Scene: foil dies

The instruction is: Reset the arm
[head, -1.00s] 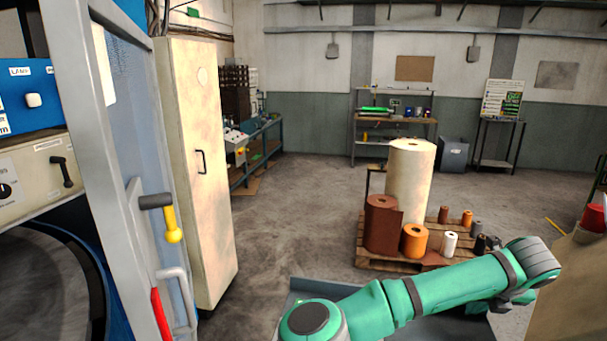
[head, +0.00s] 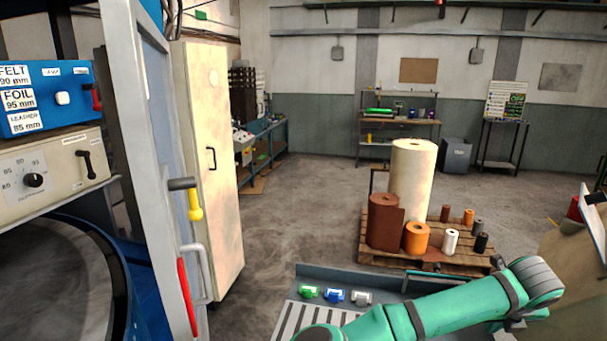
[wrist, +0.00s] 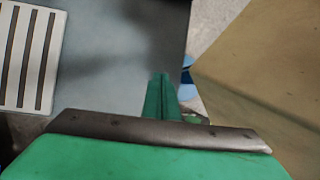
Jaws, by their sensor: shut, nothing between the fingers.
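My green arm (head: 450,312) reaches from the bottom middle of the head view to the right, with its grey-capped joint (head: 540,275) at the far end. My gripper (wrist: 162,82) shows in the wrist view with its green fingers together and nothing between them. It is above a grey surface (wrist: 120,45), close to its right edge. In the head view the gripper is hidden or out of frame.
A grey tray (head: 385,274) with green, blue and white clips (head: 334,295) lies beside my arm. A tan surface (head: 570,262) is close on the right. The machine's open door (head: 150,190) stands left. A pallet (head: 375,258) of rolls stands beyond; grey floor is clear around it.

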